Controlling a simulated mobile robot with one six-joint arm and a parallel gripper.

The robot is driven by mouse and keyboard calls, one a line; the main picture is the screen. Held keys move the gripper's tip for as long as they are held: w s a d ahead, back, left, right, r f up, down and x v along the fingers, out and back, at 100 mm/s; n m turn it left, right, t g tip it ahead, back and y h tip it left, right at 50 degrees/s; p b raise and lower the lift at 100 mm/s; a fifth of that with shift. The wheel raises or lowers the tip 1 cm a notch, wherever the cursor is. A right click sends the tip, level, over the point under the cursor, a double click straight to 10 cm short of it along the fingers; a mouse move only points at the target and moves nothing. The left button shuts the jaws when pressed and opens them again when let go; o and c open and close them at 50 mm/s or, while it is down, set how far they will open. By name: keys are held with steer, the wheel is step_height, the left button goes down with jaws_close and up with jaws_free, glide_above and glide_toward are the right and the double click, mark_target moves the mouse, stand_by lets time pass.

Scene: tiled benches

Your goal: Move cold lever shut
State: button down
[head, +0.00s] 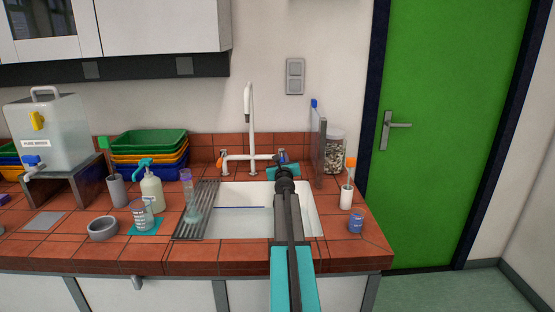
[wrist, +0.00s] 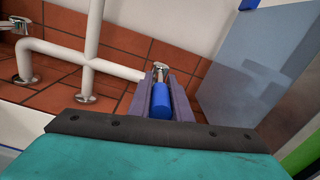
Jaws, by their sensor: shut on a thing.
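The white tap (head: 251,125) stands on the tiled ledge behind the sink; its pipes also show in the wrist view (wrist: 92,45). The cold lever, a blue handle (wrist: 161,101), is at the right end of the tap. In the wrist view, the grey fingers of my gripper (wrist: 163,88) lie on both sides of it and are shut on it. In the head view, my gripper (head: 285,172) reaches over the sink to the tap's right end and hides much of the lever. The orange lever (head: 220,162) is at the left end.
A grey upright panel (head: 319,145) stands close to the right of my gripper, with a jar (head: 334,152) beyond it. The white sink (head: 240,222) lies below my arm. A clear cylinder (head: 187,184) and a soap bottle (head: 152,190) stand to the left.

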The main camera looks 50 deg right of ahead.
steer(key=shift+w+a+r, duration=0.1)
steer(key=shift+w, duration=0.05)
steer(key=c, duration=1.6)
jaws_free()
steer(key=shift+c, duration=0.2)
steer(key=shift+s, duration=0.2)
steer(key=shift+v, duration=0.8)
steer(key=v, duration=1.2)
